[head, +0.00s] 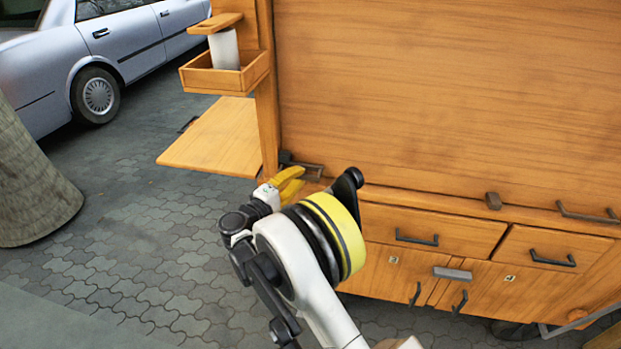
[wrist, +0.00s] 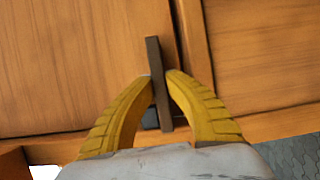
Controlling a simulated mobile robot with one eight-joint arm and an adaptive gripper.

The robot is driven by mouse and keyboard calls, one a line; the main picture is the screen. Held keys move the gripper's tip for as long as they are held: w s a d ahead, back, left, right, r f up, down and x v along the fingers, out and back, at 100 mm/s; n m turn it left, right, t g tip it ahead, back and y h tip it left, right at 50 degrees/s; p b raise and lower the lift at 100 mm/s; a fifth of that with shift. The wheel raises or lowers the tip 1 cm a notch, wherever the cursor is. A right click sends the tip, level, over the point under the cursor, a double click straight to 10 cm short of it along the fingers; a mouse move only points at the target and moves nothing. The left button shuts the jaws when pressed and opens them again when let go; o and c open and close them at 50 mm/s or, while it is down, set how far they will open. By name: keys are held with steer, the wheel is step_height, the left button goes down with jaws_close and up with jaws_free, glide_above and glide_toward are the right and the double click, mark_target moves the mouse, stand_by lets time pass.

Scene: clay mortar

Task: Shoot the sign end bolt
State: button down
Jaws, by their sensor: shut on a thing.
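The sign end bolt is a dark flat bar (wrist: 156,58) on the wooden cart, standing nearly upright in the wrist view. My gripper (wrist: 160,79) has its two yellow fingers on either side of the bar and is shut on it. In the head view my gripper (head: 299,179) is at the lower left corner of the big wooden panel (head: 450,90). Dark metal of the bolt (head: 311,168) shows just beyond the fingertips. My fingers and wrist hide part of it. I cannot tell how far the bolt is slid.
Drawers and doors with dark handles are below. A side shelf (head: 215,140) and a small box (head: 222,78) holding a white item project left. Paving is open at left; a car stands behind.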

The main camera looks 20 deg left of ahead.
steer(key=shift+a+r, duration=0.1)
steer(key=shift+a, duration=0.1)
steer(key=c, duration=1.4)
jaws_free()
steer(key=shift+a, duration=0.15)
steer(key=v, duration=1.2)
steer(key=shift+w, duration=0.1)
